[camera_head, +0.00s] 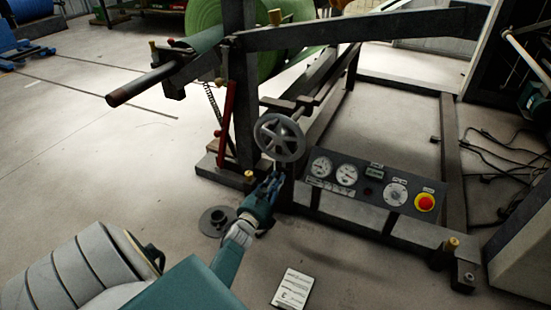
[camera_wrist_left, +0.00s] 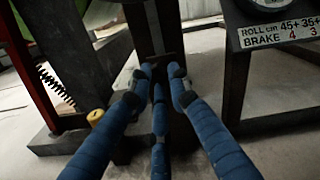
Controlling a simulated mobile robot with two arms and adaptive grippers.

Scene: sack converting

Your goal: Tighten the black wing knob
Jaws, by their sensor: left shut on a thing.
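My left gripper (camera_head: 273,182) reaches in from the lower left to the dark post below the grey handwheel. In the left wrist view its blue fingers (camera_wrist_left: 160,76) close around a small dark piece, the black wing knob (camera_wrist_left: 168,57), in front of the dark upright. Only a thin bar of the knob shows beyond the fingertips; the rest is hidden by the fingers. In the head view I cannot make out the knob apart from the gripper and post. How far the knob is turned does not show. My right gripper is not in view.
The grey handwheel (camera_head: 279,137) is just above the gripper. A panel (camera_head: 367,183) with gauges and a red button (camera_head: 425,202) stands to the right. A red lever (camera_head: 228,118) and a spring are to the left. A dark round base (camera_head: 215,221) and a paper sheet (camera_head: 293,289) lie on the floor.

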